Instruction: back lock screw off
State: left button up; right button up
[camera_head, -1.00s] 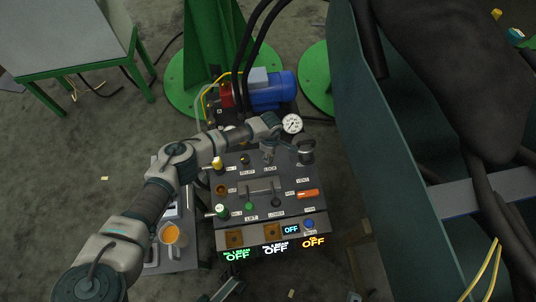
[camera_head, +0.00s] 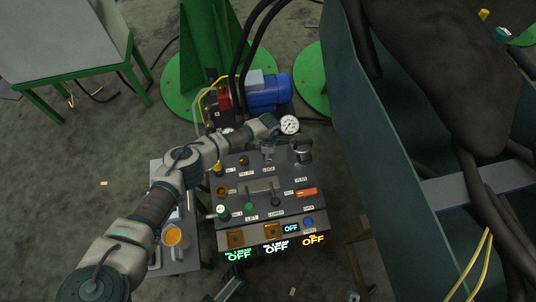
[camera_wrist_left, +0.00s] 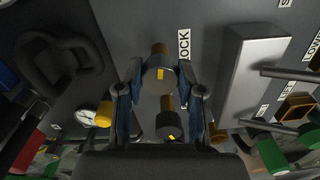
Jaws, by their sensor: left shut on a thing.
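The lock screw (camera_wrist_left: 160,76) is a dark round knob with a yellow mark on a brass shaft, beside the LOCK label (camera_wrist_left: 184,45). My left gripper (camera_wrist_left: 160,98) has its two blue fingers on either side of the knob and is shut on it. In the head view the left gripper (camera_head: 268,152) is at the back of the control panel (camera_head: 240,194), above its LOCK label; the screw there is hard to make out. A second dark knob (camera_wrist_left: 169,125) on a brass shaft shows between the fingers, lower in the wrist view. My right gripper is not in view.
A pressure gauge (camera_head: 290,124) and a grey shackle-like fitting (camera_head: 303,152) stand near the gripper. A yellow knob (camera_head: 217,166), a green knob (camera_head: 223,212) and an orange handle (camera_head: 306,192) crowd the panel.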

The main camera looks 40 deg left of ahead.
pick_arm(q)
jog(key=shift+w+d+r, duration=0.1)
jog(key=shift+w+r, duration=0.05)
jog(key=shift+w, duration=0.1)
jog(key=o, duration=1)
jog(key=shift+o, duration=0.7)
jog(key=shift+r, duration=0.2)
notch_tip(320, 180, up, 11)
jog(key=shift+r, duration=0.1)
